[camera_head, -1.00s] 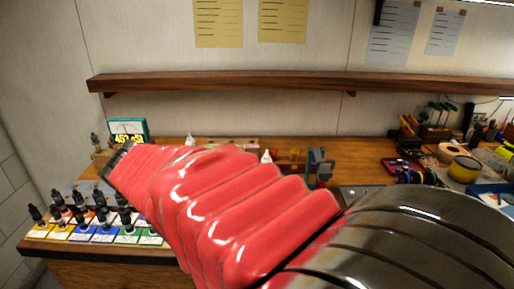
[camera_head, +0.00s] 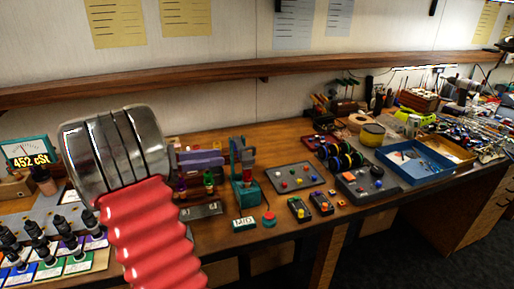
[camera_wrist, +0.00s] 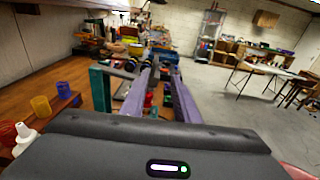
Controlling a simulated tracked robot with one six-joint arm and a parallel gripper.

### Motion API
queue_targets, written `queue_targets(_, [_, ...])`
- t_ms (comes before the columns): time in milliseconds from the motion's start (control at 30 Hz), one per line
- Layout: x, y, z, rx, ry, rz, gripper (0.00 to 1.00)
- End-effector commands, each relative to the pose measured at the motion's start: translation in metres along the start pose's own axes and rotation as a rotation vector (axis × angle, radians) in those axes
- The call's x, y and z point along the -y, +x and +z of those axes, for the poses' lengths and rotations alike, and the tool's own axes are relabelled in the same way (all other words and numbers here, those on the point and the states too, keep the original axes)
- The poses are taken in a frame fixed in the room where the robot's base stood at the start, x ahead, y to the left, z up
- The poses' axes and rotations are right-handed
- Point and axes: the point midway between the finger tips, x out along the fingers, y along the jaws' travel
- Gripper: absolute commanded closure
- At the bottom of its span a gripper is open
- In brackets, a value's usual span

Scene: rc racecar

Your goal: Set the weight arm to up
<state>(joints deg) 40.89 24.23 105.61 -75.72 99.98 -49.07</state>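A teal upright device (camera_head: 243,172) with a dark top and a red part stands on the bench, and a small sign reading MID (camera_head: 243,224) lies in front of it. A teal post with a grey bar (camera_wrist: 117,72) shows left of my fingers in the wrist view and may be the same device. I cannot tell for sure which part is the weight arm. My gripper's purple fingers (camera_head: 205,160) are left of the teal device, apparently level with its upper part. In the wrist view my gripper (camera_wrist: 162,72) is open, with a gap between the fingers and nothing clearly held.
A red button (camera_head: 268,218) sits beside the sign. A grey panel with coloured knobs (camera_head: 294,177), small controllers (camera_head: 310,208) and a blue tray (camera_head: 415,163) are to the right. Dropper bottles (camera_head: 45,245) stand at left. A shelf (camera_head: 200,80) runs along the wall above.

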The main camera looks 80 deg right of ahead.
Motion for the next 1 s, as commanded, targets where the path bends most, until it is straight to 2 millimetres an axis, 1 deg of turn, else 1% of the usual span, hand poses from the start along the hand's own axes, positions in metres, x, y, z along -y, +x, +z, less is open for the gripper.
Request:
queue_targets(33, [-0.005,0.006,-0.001,0.028,-0.019,-0.011,0.72])
queue_targets(67, [-0.007,0.009,0.0,0.042,-0.027,-0.015,0.72])
queue_targets(200, [-0.012,0.014,0.001,0.075,-0.049,-0.024,0.72])
queue_targets(533, [-0.012,0.014,0.002,0.076,-0.049,-0.025,0.72])
queue_targets(667, [-0.011,0.019,0.002,0.076,-0.048,-0.027,0.72])
queue_targets(833, [-0.011,0.035,0.004,0.075,-0.048,-0.028,0.72])
queue_targets(1000, [-0.009,0.061,0.005,0.074,-0.048,-0.029,0.72])
